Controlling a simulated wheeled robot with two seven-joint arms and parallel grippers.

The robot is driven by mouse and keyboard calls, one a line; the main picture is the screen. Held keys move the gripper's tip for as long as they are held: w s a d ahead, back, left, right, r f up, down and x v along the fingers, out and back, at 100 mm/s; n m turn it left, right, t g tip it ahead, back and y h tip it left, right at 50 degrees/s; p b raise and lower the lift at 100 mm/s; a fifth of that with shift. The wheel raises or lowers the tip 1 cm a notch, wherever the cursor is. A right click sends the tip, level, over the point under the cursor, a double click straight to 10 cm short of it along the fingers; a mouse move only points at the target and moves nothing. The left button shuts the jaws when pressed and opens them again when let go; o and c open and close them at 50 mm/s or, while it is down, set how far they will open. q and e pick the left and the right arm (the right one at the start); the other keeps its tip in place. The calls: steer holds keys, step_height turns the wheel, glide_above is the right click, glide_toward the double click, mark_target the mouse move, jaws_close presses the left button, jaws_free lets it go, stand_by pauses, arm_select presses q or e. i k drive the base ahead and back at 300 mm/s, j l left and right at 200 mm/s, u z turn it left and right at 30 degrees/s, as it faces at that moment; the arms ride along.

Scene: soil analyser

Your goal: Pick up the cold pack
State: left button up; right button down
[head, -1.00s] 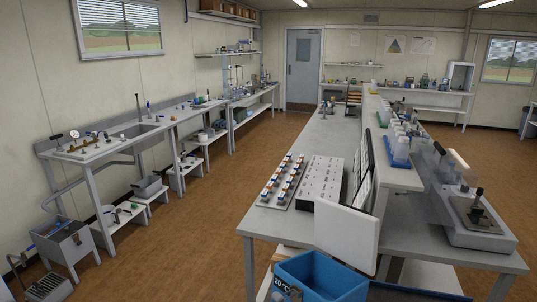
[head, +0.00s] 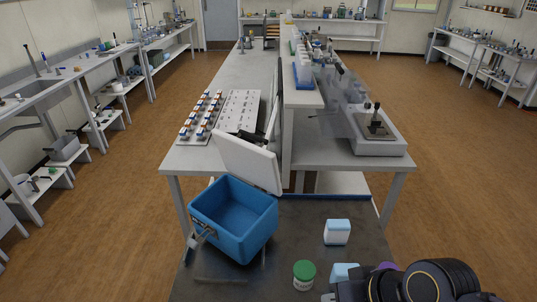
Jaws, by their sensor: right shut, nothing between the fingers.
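A white block with a pale blue top (head: 337,232), which looks like a cold pack, stands on the dark tabletop, right of the open blue cool box (head: 236,222). A similar pale blue and white block (head: 345,271) is nearer, partly hidden by my right arm. I cannot tell which one the task means. The cool box has its white lid (head: 249,160) raised at the back, and the part of its inside that shows is empty. My right gripper (head: 338,296) is at the bottom edge, shut and empty, just in front of the nearer block. My left gripper is out of view.
A green-lidded jar (head: 304,275) stands left of the nearer block. The dark table (head: 300,222) has bare room between the cool box and the farther block. Behind it, a grey bench holds a rack of small bottles (head: 201,117) and a perforated plate (head: 239,117).

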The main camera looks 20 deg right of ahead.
mark_target(337, 232)
steer(key=k+l+u, duration=0.2)
steer(key=l, duration=0.4)
steer(key=k+l+u, duration=0.15)
steer(key=k+l, duration=0.2)
steer(key=l, duration=0.2)
steer(key=k+l+u, duration=0.2)
steer(key=k+l, duration=0.15)
steer(key=l, duration=0.2)
steer(key=k+l+u, duration=0.2)
steer(key=k+l, duration=0.15)
steer(key=l, duration=0.15)
steer(key=l+u, duration=0.15)
steer(key=l, duration=0.3)
steer(key=k+l+u, duration=0.15)
steer(key=l, duration=0.25)
steer(key=l+u, duration=0.2)
steer(key=l, duration=0.25)
steer(key=k+l+u, duration=0.15)
steer(key=l, duration=0.25)
steer(key=i+l+u, duration=0.15)
steer(key=l, duration=0.6)
steer(key=i+l+u, duration=0.15)
steer(key=l, duration=0.55)
steer(key=l+u, duration=0.15)
steer(key=l, duration=0.6)
steer(key=i, duration=0.05)
